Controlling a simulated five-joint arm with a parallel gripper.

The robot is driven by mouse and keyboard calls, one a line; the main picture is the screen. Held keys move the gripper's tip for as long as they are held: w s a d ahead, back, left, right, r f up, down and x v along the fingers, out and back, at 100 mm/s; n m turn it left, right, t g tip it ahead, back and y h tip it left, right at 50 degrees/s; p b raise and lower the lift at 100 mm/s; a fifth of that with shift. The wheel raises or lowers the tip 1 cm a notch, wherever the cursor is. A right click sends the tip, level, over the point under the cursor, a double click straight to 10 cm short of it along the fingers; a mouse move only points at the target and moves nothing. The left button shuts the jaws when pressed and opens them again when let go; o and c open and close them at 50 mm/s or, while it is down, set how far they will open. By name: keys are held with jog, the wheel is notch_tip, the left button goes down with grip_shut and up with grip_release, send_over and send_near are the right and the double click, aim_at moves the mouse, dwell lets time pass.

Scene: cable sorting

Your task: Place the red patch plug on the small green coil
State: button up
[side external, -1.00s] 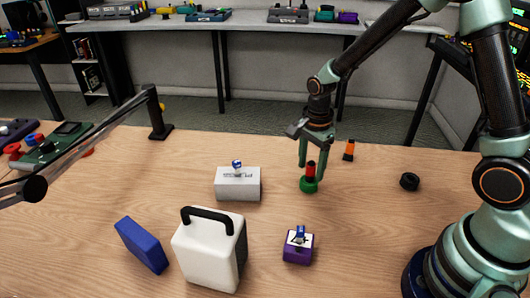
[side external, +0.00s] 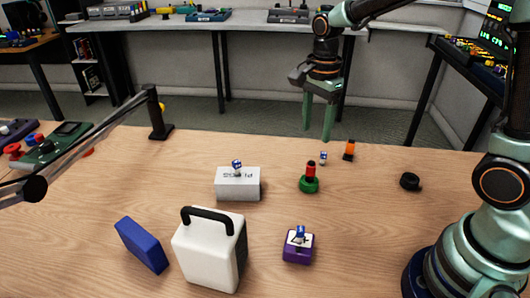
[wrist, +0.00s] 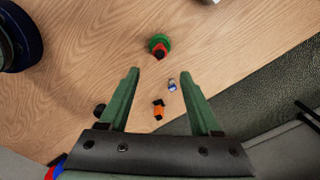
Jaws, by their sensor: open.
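The red patch plug (side external: 311,168) stands upright on the small green coil (side external: 309,185), on the wooden table right of the white box. In the wrist view the red plug (wrist: 161,53) and the green coil (wrist: 158,40) lie beyond the fingertips, near the top middle. My gripper (side external: 318,136) is open and empty, raised above and behind the plug, clear of it. Its two green fingers also show spread apart in the wrist view (wrist: 162,75).
A small blue-and-white plug (side external: 323,158) and an orange-and-black plug (side external: 349,150) stand near the back edge. A black coil (side external: 410,181) lies right. A white box (side external: 237,184), a purple box (side external: 298,247), a white handled case (side external: 207,250) and a blue block (side external: 142,245) occupy the left and front.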

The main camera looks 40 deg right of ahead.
jog(key=s+r+n+t, duration=0.5)
jog(key=s+r+n, duration=0.3)
jog(key=n, duration=1)
jog(key=shift+s+r+t, duration=0.15)
jog(key=shift+s+t, duration=0.15)
jog(key=shift+s, duration=0.8)
